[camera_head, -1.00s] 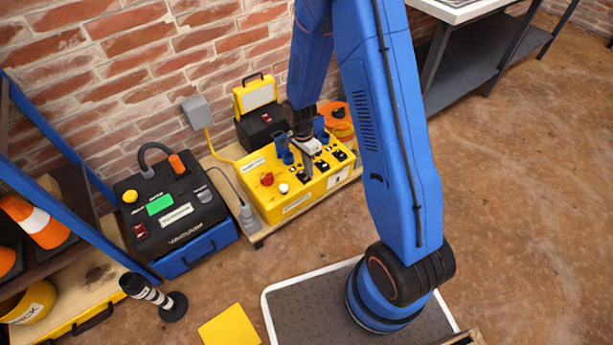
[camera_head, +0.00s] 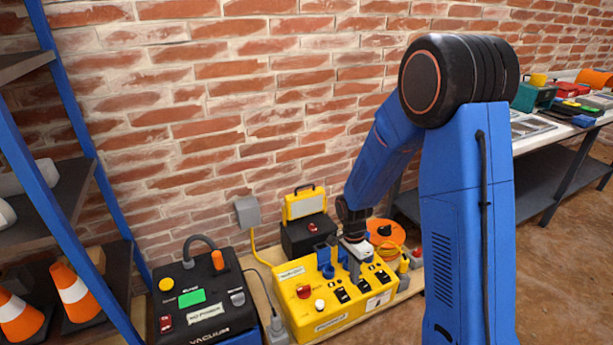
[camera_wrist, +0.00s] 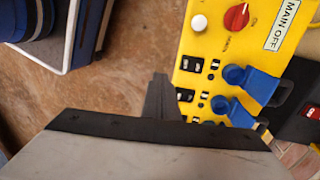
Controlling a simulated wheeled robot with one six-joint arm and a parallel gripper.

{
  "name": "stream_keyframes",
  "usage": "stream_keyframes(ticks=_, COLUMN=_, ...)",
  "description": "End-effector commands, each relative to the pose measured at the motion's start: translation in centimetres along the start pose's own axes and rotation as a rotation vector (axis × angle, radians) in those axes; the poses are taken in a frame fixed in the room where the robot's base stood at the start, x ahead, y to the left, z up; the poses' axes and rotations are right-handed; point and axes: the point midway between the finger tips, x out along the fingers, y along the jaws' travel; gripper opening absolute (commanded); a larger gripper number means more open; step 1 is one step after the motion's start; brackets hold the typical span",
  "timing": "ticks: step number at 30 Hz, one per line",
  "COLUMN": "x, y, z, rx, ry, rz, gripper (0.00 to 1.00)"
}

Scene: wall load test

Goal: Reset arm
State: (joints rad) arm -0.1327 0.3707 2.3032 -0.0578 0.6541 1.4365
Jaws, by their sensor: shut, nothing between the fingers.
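My blue arm reaches down from the upper right in the head view. My gripper (camera_head: 354,262) is low, over or just in front of the yellow power box (camera_head: 330,310). In the wrist view my gripper (camera_wrist: 160,88) points at the edge of the yellow box (camera_wrist: 207,45), with its fingers together and nothing between them. The box carries a red knob (camera_wrist: 236,17), a white button (camera_wrist: 199,23), black switches and blue socket covers (camera_wrist: 252,84). A label beside the knob reads "MAIN OFF". I cannot tell whether the fingertips touch the box.
A black vacuum unit (camera_head: 205,312) with a green display stands left of the box. A grey wall outlet (camera_head: 247,212) feeds a yellow cable. A blue shelf post (camera_head: 75,130) is at the left. A workbench (camera_head: 545,140) stands at the right, and an orange cable reel (camera_head: 385,236) sits behind.

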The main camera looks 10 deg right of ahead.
Motion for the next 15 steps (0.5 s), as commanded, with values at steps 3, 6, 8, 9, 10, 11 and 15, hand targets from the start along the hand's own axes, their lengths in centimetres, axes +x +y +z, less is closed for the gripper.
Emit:
stream_keyframes(ticks=3, x=-1.0, y=0.3, z=-0.1, rx=-0.019, ry=0.002, rz=-0.013, gripper=0.0)
stream_keyframes(ticks=6, x=-2.8, y=1.1, z=-0.2, rx=-0.064, ry=0.005, rz=-0.036, gripper=0.0)
stream_keyframes(ticks=8, x=-4.2, y=1.6, z=-0.4, rx=-0.1, ry=0.009, rz=-0.056, gripper=0.0)
stream_keyframes(ticks=9, x=-5.2, y=2.1, z=-0.4, rx=-0.128, ry=0.013, rz=-0.07, gripper=0.0)
stream_keyframes(ticks=10, x=-5.9, y=2.5, z=-0.5, rx=-0.149, ry=0.016, rz=-0.08, gripper=0.0)
stream_keyframes(ticks=11, x=-6.6, y=2.9, z=-0.5, rx=-0.17, ry=0.019, rz=-0.089, gripper=0.0)
stream_keyframes(ticks=15, x=-9.7, y=4.8, z=-0.6, rx=-0.267, ry=0.036, rz=-0.133, gripper=0.0)
